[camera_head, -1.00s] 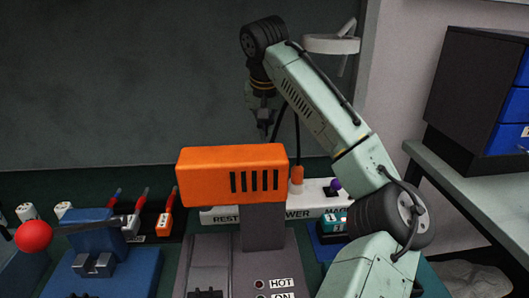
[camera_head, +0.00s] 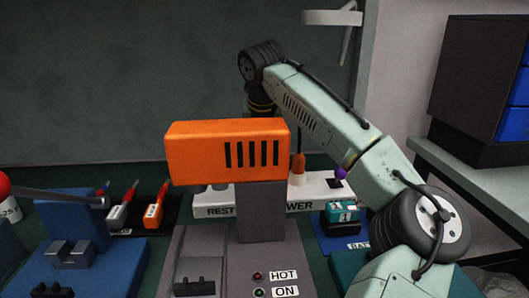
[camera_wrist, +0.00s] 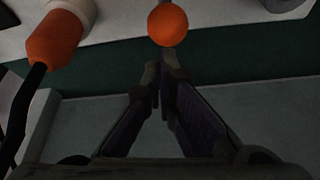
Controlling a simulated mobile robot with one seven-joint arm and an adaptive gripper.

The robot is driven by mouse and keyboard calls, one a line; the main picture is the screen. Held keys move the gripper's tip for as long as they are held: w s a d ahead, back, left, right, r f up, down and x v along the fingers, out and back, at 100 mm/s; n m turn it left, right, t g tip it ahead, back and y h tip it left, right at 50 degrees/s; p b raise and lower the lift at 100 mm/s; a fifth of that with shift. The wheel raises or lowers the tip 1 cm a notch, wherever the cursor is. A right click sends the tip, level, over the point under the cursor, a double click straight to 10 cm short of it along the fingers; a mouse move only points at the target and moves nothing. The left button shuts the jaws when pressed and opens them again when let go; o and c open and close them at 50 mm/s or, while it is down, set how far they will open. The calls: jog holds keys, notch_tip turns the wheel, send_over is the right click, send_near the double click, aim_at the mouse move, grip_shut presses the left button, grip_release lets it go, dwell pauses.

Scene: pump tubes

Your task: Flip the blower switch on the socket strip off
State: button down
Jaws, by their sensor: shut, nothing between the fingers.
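The white socket strip (camera_head: 312,188) lies behind the orange-headed machine in the head view. Its label shows "REST" and "WER", with the middle hidden. In the wrist view part of the strip (camera_wrist: 118,18) crosses the top. A round orange knob (camera_wrist: 167,25) stands out there; whether it is tilted on or off I cannot tell. My gripper (camera_wrist: 157,82) is shut and empty, with its fingertips just below the orange knob in the picture; contact cannot be judged. In the head view the fingers are hidden behind the orange head.
The orange-headed machine (camera_head: 225,150) with "HOT" and "ON" lamps blocks the view. An orange plug with black cable (camera_wrist: 55,50) is left of the knob. Red-handled and orange tools (camera_head: 155,212) stand left.

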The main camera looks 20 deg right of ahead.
jog(key=shift+s, duration=0.1)
dwell(0.3)
jog(key=shift+s+a+r+p, duration=0.1)
jog(key=shift+a+r+p, duration=0.1)
jog(key=shift+p, duration=0.15)
jog(key=shift+s+r, duration=0.2)
jog(key=shift+s, duration=0.25)
jog(key=shift+r+p, duration=0.1)
jog(key=shift+p, duration=0.2)
jog(key=shift+r+p, duration=0.65)
jog(key=shift+r, duration=0.05)
jog(key=shift+w+d, duration=0.1)
